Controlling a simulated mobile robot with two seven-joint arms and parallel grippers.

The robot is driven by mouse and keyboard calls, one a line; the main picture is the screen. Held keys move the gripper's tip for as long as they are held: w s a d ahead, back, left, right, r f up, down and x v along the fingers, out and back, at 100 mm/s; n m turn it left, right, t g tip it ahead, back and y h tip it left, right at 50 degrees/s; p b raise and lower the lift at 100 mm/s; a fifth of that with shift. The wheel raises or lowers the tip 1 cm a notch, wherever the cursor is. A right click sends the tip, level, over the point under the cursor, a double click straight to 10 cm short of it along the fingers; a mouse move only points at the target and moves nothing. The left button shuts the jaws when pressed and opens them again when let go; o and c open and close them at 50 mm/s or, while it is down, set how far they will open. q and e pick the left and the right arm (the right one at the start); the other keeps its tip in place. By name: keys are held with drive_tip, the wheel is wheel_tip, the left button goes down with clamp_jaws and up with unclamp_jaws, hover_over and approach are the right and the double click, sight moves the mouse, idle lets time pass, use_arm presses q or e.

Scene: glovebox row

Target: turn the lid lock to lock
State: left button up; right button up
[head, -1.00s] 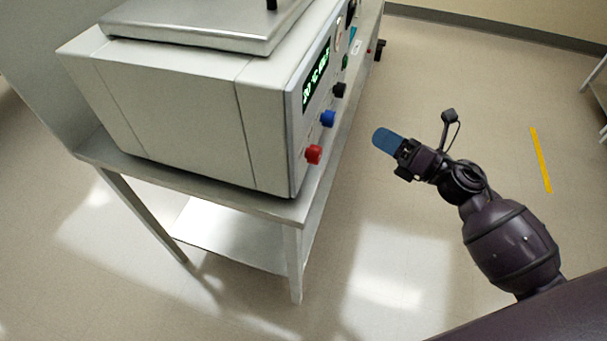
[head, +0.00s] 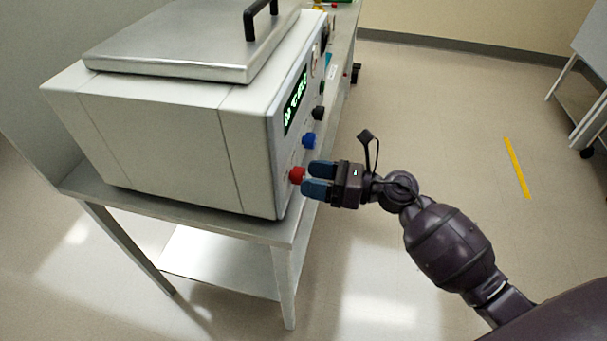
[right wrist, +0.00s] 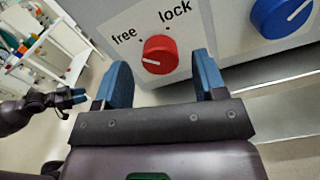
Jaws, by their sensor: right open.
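The lid lock is a red knob (head: 297,175) low on the near end of the white appliance's front panel. In the right wrist view the red knob (right wrist: 160,52) sits below the printed words "free" and "lock". Its white line lies toward the lower left of its face, on the "free" side. My right gripper (head: 308,178) is open, its blue fingers pointing at the knob. In the right wrist view the knob shows between the fingers; I cannot tell whether they touch it. My left gripper (right wrist: 74,97) shows small at the left of that view, its opening unclear.
A blue knob (head: 309,140) is close beside the red one, with a black knob (head: 318,113) and a green display (head: 295,103) farther along. The appliance (head: 165,140) has a metal lid (head: 180,50) and stands on a metal table (head: 190,213).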

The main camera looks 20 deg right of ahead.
drive_tip(key=shift+x, duration=1.25)
drive_tip(key=c, duration=0.9)
